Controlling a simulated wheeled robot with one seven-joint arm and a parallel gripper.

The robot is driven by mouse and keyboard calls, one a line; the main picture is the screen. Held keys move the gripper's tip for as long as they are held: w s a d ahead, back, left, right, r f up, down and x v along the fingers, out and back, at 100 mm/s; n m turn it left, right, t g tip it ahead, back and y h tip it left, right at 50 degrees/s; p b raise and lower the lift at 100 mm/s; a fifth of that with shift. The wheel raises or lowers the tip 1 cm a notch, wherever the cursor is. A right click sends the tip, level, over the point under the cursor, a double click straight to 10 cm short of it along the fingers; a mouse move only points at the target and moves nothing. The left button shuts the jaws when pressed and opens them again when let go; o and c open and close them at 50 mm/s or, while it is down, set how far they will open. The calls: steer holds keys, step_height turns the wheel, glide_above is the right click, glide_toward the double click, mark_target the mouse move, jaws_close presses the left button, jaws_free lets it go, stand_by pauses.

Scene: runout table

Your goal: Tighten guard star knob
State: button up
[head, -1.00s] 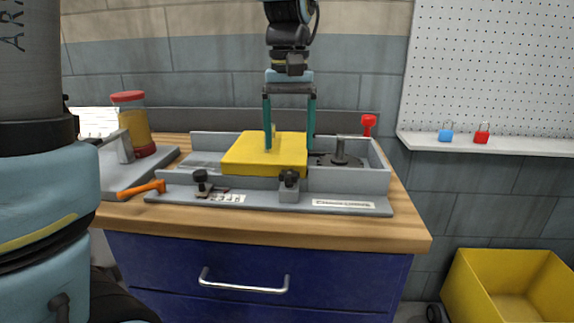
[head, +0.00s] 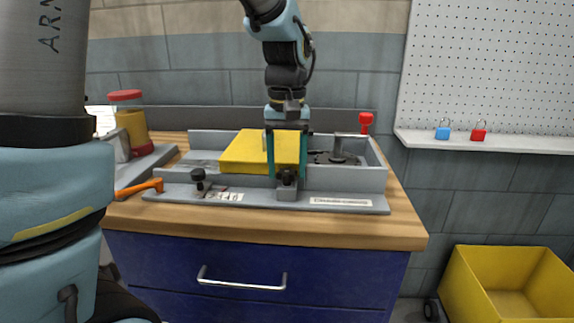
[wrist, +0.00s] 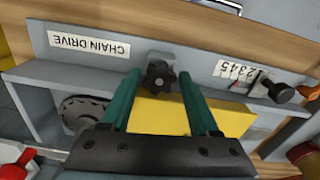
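The black guard star knob (head: 287,176) sits on a small grey bracket at the front wall of the grey fixture. In the wrist view the star knob (wrist: 159,77) shows its lobed face. The yellow guard (head: 245,150) lies over the fixture's middle, just behind the knob. My gripper (head: 287,170) points down, with its teal fingers on either side of the knob. In the wrist view my gripper (wrist: 160,75) is open, with a visible gap between each finger and the knob. Whether the fingertips reach the knob's full depth I cannot tell.
Another black knob (head: 198,178) stands beside a number scale at the fixture's left. An orange handle (head: 139,189) lies further left. A red knob (head: 366,120) rises at the back right, near the round chain drive part (head: 338,157). A yellow bin (head: 480,285) stands right of the bench.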

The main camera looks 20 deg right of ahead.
mark_target(286, 173)
jaws_close()
steer(key=m+p, duration=0.1)
steer(key=m, duration=0.1)
steer(key=shift+r+m, duration=0.1)
steer(key=shift+m, duration=0.3)
steer(key=shift+w+m+p, duration=0.1)
steer(key=shift+m+p, duration=0.3)
steer(key=shift+m, duration=0.6)
steer(key=shift+o, duration=2)
jaws_free()
step_height(286, 173, up, 11)
steer(key=shift+b, duration=0.35)
steer(key=shift+f, duration=0.2)
